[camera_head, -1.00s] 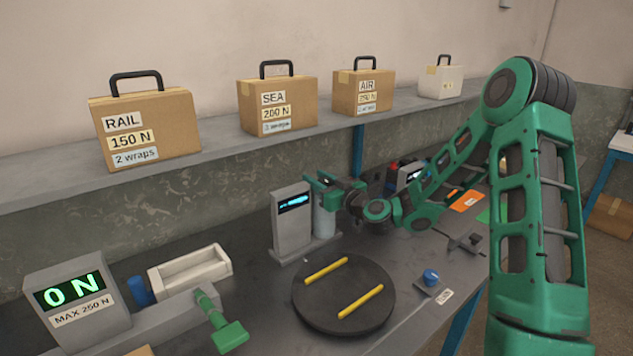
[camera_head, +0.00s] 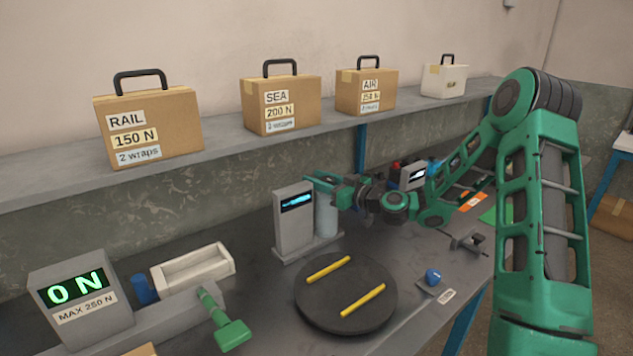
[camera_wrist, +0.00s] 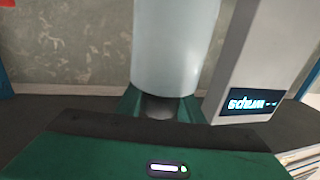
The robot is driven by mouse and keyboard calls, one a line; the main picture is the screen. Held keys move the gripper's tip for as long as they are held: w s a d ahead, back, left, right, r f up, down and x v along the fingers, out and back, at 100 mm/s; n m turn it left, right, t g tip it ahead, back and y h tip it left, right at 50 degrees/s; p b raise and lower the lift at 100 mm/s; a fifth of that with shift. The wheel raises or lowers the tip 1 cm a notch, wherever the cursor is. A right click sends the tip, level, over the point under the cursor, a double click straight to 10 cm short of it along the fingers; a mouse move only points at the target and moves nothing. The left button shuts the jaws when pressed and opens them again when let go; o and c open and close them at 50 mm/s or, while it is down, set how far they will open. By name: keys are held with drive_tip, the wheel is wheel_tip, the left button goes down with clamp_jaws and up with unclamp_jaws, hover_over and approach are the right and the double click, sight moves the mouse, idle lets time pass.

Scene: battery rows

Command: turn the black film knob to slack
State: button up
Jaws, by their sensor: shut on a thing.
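The black film knob (camera_wrist: 158,107) shows at the end of the pale film roll (camera_wrist: 175,50) in the wrist view. My gripper (camera_wrist: 160,112) is shut on it, with green jaws on both sides. In the head view my gripper (camera_head: 322,182) reaches in from the right at the top of the upright film roll (camera_head: 325,215), and hides the knob there. The grey film unit (camera_head: 293,225) stands just left of the roll. Its small screen (camera_wrist: 252,105) shows bright cyan text that I cannot read for certain. The knob's setting cannot be told from its shape.
A dark turntable (camera_head: 312,312) with two yellow bars lies in front of the roll. A blue button (camera_head: 432,276) is to its right. A force display (camera_head: 78,298) reads 0 N at the left. Labelled boxes stand on the shelf (camera_head: 220,142) above.

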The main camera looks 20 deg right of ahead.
drive_tip(key=o, duration=1.1)
drive_tip(key=shift+d, duration=0.1)
drive_tip(key=shift+c, duration=0.2)
drive_tip(key=v, duration=1)
drive_tip(key=shift+s+d, duration=0.2)
drive_tip(key=shift+s, duration=0.05)
